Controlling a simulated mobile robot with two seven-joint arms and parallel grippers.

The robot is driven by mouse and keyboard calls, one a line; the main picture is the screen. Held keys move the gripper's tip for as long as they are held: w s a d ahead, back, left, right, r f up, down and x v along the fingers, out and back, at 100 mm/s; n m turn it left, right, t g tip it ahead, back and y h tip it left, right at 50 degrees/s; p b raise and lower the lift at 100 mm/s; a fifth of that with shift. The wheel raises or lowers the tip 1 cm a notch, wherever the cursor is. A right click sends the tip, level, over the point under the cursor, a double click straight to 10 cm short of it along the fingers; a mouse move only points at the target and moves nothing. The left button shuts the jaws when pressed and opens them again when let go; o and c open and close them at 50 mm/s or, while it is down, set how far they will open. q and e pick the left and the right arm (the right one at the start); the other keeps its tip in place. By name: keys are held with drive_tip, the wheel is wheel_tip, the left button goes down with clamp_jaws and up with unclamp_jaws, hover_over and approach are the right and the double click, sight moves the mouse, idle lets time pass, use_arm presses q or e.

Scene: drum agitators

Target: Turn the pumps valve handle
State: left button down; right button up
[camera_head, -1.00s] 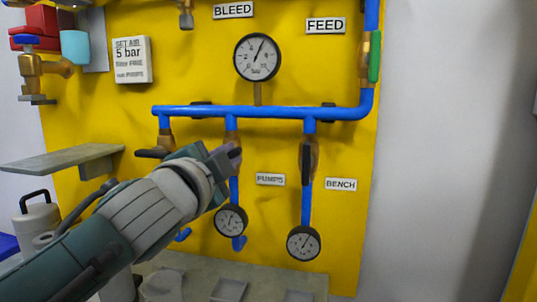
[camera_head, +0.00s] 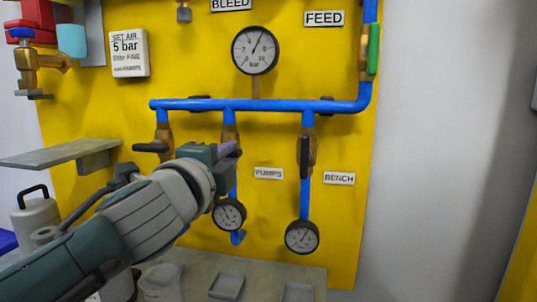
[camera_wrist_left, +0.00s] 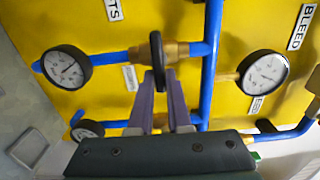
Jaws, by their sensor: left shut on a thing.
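The pumps valve is the middle brass valve (camera_head: 229,135) under the blue manifold, above left of the PUMPS sign (camera_head: 269,173). Its black handle (camera_wrist_left: 157,50) shows in the left wrist view, standing out from the brass body (camera_wrist_left: 176,50). My left gripper (camera_head: 232,150) is at this valve and hides most of the handle in the head view. Its two purple fingers (camera_wrist_left: 160,80) are shut on the handle at their tips. The small pumps gauge (camera_head: 229,214) hangs below, partly beside my wrist. My right gripper is not in view.
The bench valve (camera_head: 308,152) with its black handle is close on the right. The left valve's handle (camera_head: 151,147) sticks out near my wrist. A grey shelf (camera_head: 60,157) juts out at left. The main gauge (camera_head: 255,50) is above. The wall at right is clear.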

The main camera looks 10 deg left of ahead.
use_arm(q)
drive_tip(key=c, duration=0.9)
unclamp_jaws()
drive_tip(key=shift+o, duration=0.2)
drive_tip(key=s+p, duration=0.1)
drive_tip(key=s, duration=0.9)
drive_tip(key=shift+a, duration=0.2)
